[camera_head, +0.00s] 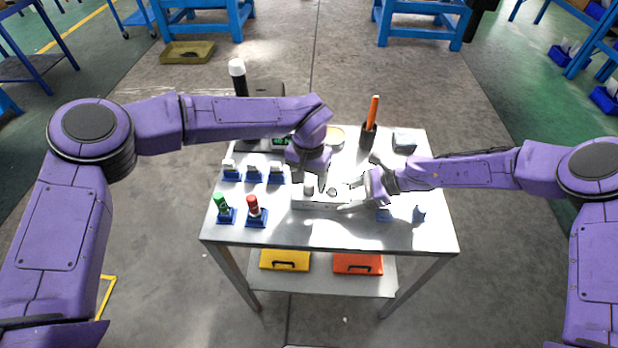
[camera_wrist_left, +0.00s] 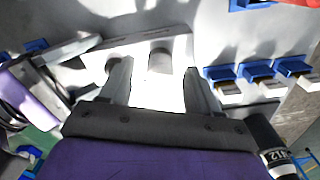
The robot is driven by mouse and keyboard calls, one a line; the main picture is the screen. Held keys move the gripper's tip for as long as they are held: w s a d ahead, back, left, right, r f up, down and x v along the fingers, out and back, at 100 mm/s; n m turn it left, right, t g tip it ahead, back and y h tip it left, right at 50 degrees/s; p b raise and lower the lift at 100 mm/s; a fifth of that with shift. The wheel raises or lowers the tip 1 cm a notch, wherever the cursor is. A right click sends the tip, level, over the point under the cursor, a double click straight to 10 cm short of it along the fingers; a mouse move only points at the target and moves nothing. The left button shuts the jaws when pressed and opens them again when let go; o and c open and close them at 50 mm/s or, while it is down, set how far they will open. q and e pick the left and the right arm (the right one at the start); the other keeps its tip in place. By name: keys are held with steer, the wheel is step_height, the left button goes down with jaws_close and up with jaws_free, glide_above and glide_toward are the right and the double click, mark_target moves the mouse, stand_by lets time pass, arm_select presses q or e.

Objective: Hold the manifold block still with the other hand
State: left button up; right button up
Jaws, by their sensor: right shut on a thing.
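The manifold block (camera_head: 325,203) is a pale, long bar lying on the front middle of the metal table; it is also bright in the left wrist view (camera_wrist_left: 135,43). Two round ports or fittings show on it, one grey (camera_wrist_left: 160,60) and one partly behind a finger. My left gripper (camera_head: 313,190) points down over the block's left part.
Blue holders with white-topped pieces (camera_head: 254,172) stand to the left, with a green-capped (camera_head: 223,206) and a red-capped piece (camera_head: 254,208) in front. An orange-handled tool (camera_head: 373,112) stands in a dark holder behind. Small blue holders (camera_head: 419,214) are at the right. The table's front strip is clear.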

arm_select(q)
steer(key=shift+c, duration=0.2)
steer(key=n, duration=1)
steer(key=shift+n, duration=0.4)
steer(key=n, duration=1.5)
